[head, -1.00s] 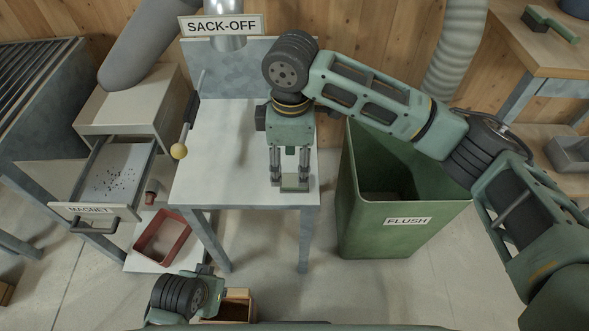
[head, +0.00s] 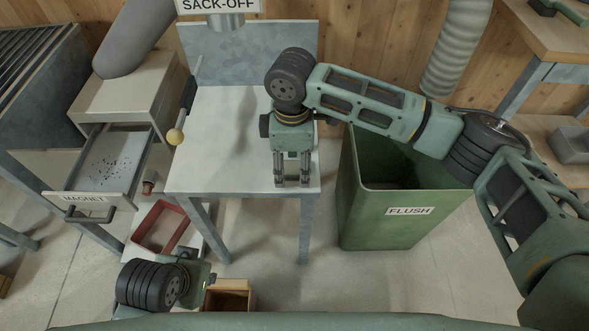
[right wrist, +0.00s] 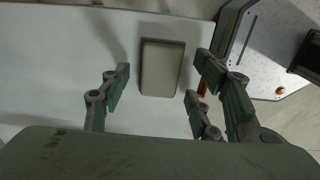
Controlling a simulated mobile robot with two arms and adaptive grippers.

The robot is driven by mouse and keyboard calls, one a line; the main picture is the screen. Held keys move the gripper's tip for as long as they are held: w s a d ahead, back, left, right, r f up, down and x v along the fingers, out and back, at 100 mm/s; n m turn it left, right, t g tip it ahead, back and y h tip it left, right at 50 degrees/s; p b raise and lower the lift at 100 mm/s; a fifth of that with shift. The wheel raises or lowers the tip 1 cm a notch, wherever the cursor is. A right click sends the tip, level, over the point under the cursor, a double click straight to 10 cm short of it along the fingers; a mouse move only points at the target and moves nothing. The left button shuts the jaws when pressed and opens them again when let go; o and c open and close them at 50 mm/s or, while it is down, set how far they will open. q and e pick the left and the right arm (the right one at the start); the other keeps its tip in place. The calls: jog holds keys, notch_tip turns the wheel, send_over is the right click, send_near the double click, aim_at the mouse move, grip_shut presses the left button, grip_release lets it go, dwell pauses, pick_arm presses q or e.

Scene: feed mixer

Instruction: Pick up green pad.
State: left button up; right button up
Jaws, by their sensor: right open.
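A flat, grey-green rectangular pad (right wrist: 162,68) lies on the white table top (head: 225,150) under the SACK-OFF sign. In the right wrist view it sits ahead of and between the spread fingers of my right gripper (right wrist: 165,92), apart from them. In the head view my right gripper (head: 293,182) points down over the table's front right part, open and empty. The pad is mostly hidden there behind the fingers. My left gripper (head: 210,278) is low at the left, in front of the table; its fingers are too small to read.
A green FLUSH bin (head: 400,228) stands right of the table. A MAGNET drawer (head: 85,197) hangs open at the left, beside a yellow-knobbed lever (head: 176,137). A red tray (head: 143,228) and a wooden box (head: 240,287) lie below. The table's left part is clear.

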aim_at(293, 171)
jog(key=c, duration=1.1)
jog(key=shift+r, duration=0.1)
jog(key=shift+c, duration=0.2)
